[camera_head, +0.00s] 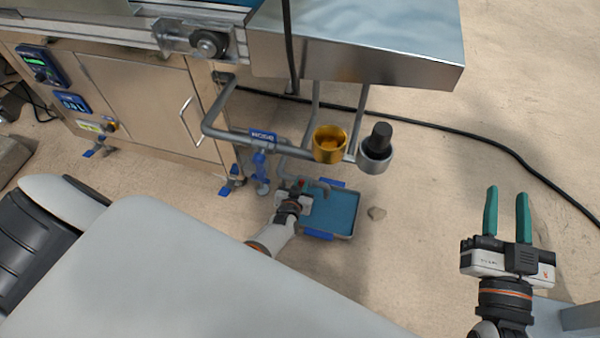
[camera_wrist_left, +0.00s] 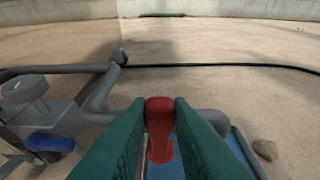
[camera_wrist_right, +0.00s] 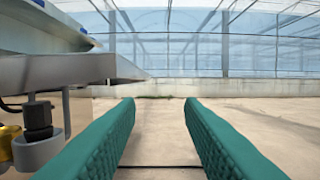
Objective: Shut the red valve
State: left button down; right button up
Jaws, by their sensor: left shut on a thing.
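The red valve handle (camera_wrist_left: 160,118) sits between the two green fingers of my left gripper in the left wrist view. My left gripper (camera_head: 298,190) is shut on it, low beside the grey pipe (camera_head: 322,188) and above the blue tray (camera_head: 343,210). Only a speck of red shows there in the head view; the valve body is mostly hidden. My right gripper (camera_head: 507,192) is open and empty, over bare floor at the right. Its two fingers stand apart in the right wrist view (camera_wrist_right: 160,105).
A brass cup (camera_head: 329,146) and a grey cup (camera_head: 376,160) holding a black plug (camera_head: 379,139) are beside the pipework. The metal machine (camera_head: 150,100) fills the upper left. A stone (camera_head: 376,213) lies right of the tray.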

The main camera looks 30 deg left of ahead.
pick_arm(q)
jog(key=c, duration=1.3)
grip_release()
jog(key=p+v, duration=0.1)
jog(key=v, duration=0.1)
jog(key=shift+s+d+r+p, duration=0.1)
jog(key=shift+s+r+p, duration=0.1)
jog(key=shift+p, duration=0.15)
pick_arm(e)
jog(key=s+d+f+g+h+p, duration=0.1)
jog(key=s+f+g, duration=0.1)
jog(key=f+g, duration=0.25)
jog(key=s+d+f+g+h+p, duration=0.1)
jog(key=s+d+f+g+h, duration=0.1)
jog(key=f+g, duration=0.3)
pick_arm(q)
jog(key=p+v, duration=0.2)
jog(key=v, duration=0.7)
jog(key=shift+s, duration=0.3)
pick_arm(e)
jog(key=s+d+f+g, duration=0.1)
jog(key=s+f+g, duration=0.2)
jog(key=s, duration=0.2)
jog(key=s+d+f+g+h, duration=0.1)
jog(key=s+d+f+g, duration=0.1)
jog(key=s, duration=0.4)
jog(key=shift+d+f+m+g+h, duration=0.3)
jog(key=shift+f+m+g, duration=0.1)
jog(key=shift+f+g, duration=0.2)
